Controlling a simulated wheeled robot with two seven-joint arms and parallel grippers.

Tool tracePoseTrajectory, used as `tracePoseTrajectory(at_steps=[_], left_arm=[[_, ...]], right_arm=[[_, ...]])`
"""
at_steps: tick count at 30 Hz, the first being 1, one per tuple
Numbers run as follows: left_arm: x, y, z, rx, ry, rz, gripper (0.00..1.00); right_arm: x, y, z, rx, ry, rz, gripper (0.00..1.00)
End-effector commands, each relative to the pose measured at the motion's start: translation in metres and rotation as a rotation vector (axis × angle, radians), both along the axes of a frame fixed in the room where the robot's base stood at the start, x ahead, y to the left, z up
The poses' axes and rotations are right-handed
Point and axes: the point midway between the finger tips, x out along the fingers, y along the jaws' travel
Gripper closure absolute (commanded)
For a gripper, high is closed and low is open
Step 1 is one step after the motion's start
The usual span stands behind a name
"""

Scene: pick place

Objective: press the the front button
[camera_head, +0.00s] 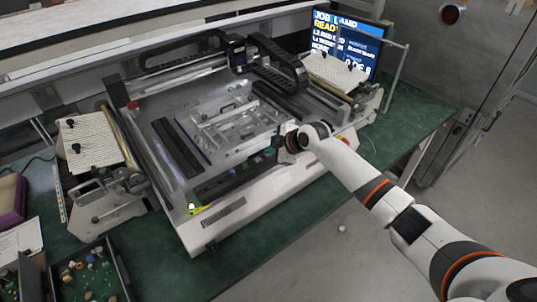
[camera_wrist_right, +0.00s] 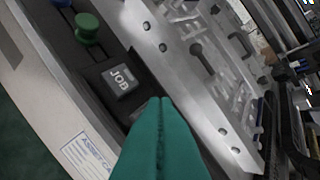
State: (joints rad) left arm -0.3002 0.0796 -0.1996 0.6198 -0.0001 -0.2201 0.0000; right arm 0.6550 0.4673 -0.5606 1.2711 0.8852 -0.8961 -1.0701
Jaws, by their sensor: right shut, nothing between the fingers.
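My right gripper (camera_head: 272,150) reaches over the front rail of the machine (camera_head: 222,208) from the right. In the right wrist view its teal fingers (camera_wrist_right: 160,103) are shut together with nothing between them. A grey square button marked JOB (camera_wrist_right: 122,79) sits in a dark housing just ahead and to the left of the fingertips. A round green button (camera_wrist_right: 88,26) stands farther up and left on the same dark strip. I cannot tell whether the fingertips touch anything. My left gripper is not in view.
A screen (camera_head: 348,42) stands at the back right. Feeder units flank the machine, with a white-topped one (camera_head: 88,138) at left. A bin of small parts (camera_head: 92,275) is at lower left. The green table (camera_head: 290,225) is bare along the front.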

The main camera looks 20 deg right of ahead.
Motion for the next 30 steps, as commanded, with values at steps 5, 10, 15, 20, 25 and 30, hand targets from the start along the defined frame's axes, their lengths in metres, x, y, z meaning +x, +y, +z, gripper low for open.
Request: tracePoseTrajectory(at_steps=[5,10,15,20,25,30], left_arm=[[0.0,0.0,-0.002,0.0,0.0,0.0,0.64],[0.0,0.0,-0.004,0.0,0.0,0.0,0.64],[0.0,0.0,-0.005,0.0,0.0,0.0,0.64],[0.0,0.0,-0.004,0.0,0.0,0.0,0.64],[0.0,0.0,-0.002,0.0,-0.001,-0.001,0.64],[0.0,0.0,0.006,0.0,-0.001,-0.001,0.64]], right_arm=[[0.0,0.0,-0.003,0.0,0.0,0.0,1.0],[0.0,0.0,-0.005,0.0,0.001,0.001,1.0],[0.0,0.0,-0.006,-0.001,0.001,0.0,1.0],[0.0,0.0,-0.006,-0.001,0.001,0.0,1.0],[0.0,0.0,-0.003,-0.001,0.001,0.0,1.0],[0.0,0.0,0.007,0.0,0.0,0.0,1.0]])
